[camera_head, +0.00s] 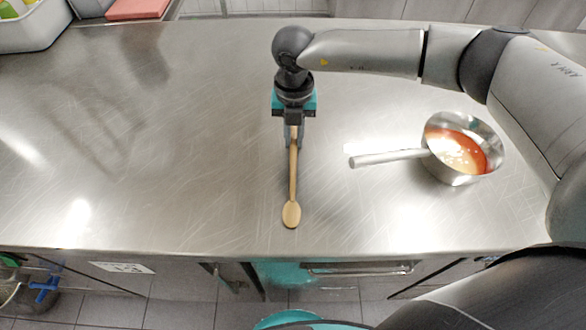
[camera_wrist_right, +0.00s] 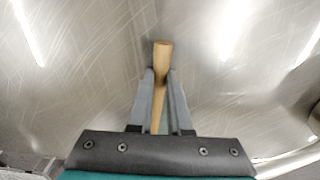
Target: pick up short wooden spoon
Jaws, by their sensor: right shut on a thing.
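A short wooden spoon (camera_head: 293,180) is on the steel counter in the head view, its round bowl pointing toward the counter's front edge. My right gripper (camera_head: 294,140) is shut on the handle near its far end. In the right wrist view, the handle (camera_wrist_right: 163,55) of the spoon passes between the two fingers of my right gripper (camera_wrist_right: 161,88), and its end sticks out past them. I cannot tell whether the spoon touches the counter or is slightly above it. My left gripper is not in view.
A steel saucepan (camera_head: 463,170) with red and pale contents stands at the right, its handle pointing left toward the spoon. A pinkish board (camera_head: 138,9) and a white bin (camera_head: 35,28) are at the back left. The left half of the counter (camera_head: 150,140) is clear.

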